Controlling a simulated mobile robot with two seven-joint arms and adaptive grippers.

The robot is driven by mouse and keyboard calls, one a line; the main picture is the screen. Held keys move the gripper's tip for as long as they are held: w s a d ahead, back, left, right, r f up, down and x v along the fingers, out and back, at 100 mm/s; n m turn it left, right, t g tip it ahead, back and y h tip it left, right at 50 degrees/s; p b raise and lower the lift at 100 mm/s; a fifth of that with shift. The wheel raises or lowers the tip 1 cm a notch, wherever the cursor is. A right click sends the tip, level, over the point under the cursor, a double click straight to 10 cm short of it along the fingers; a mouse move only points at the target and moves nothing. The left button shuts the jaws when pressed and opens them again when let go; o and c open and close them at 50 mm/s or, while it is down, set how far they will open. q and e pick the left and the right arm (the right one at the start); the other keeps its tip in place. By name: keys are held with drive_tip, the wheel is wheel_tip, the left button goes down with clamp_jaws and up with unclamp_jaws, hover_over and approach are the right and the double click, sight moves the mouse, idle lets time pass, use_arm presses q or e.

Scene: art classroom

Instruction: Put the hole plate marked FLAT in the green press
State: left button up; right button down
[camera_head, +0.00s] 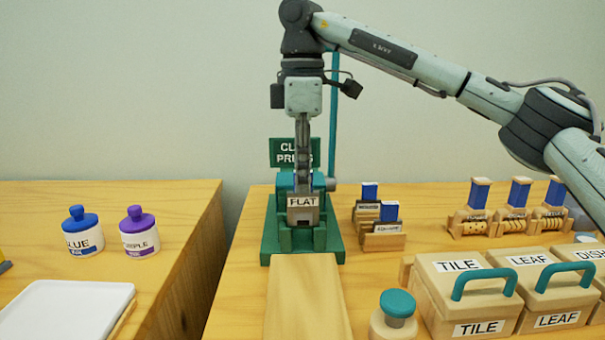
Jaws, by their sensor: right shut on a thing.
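The hole plate marked FLAT (303,203) shows its white label and wooden edge at the front of the green press (270,241). My right gripper (303,182) points straight down from above and is shut on this plate. The plate looks upright and lines up with the press's front slot. I cannot tell whether it is fully seated. The gripper and plate hide part of the press and of its sign. My left gripper is not in view.
A board (307,295) lies in front of the press. Two blue-topped plates (388,212) stand in holders to its right. Paint jars (138,235) stand left, beyond a gap.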

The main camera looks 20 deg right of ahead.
drive_tip(key=c, duration=1.5)
unclamp_jaws()
drive_tip(key=shift+o, duration=0.2)
drive_tip(key=shift+r+p, duration=3)
drive_tip(key=shift+r, duration=1)
